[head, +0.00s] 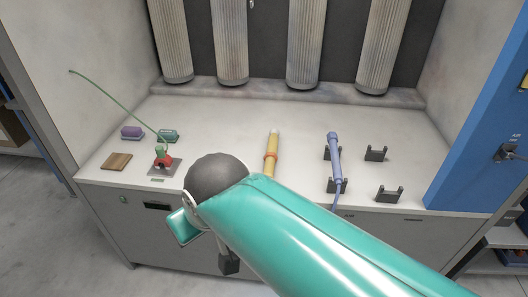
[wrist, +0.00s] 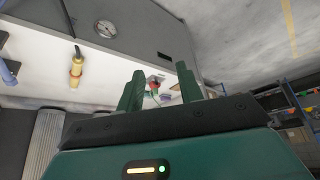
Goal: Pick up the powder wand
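Two wand-like tools are on the bench, and I cannot tell for certain which is the powder wand. A yellow tool (head: 271,154) with an orange-red ring lies near the middle; it also shows in the wrist view (wrist: 76,68), upper left. A blue wand (head: 335,158) with a cord lies on dark cradles to its right, and part of it shows at the left edge of the wrist view (wrist: 8,73). My gripper (wrist: 160,87) is open, with nothing between its fingers, and apart from both tools. In the head view my arm mostly hides it, low before the bench front.
A red-and-green device (head: 163,161) with a long green rod stands at the bench's left. Near it are a wooden block (head: 116,161), a purple item (head: 132,132) and a teal item (head: 168,136). Empty cradles (head: 388,193) stand right. Ribbed columns (head: 305,45) hang behind; a blue cabinet (head: 480,120) flanks the right.

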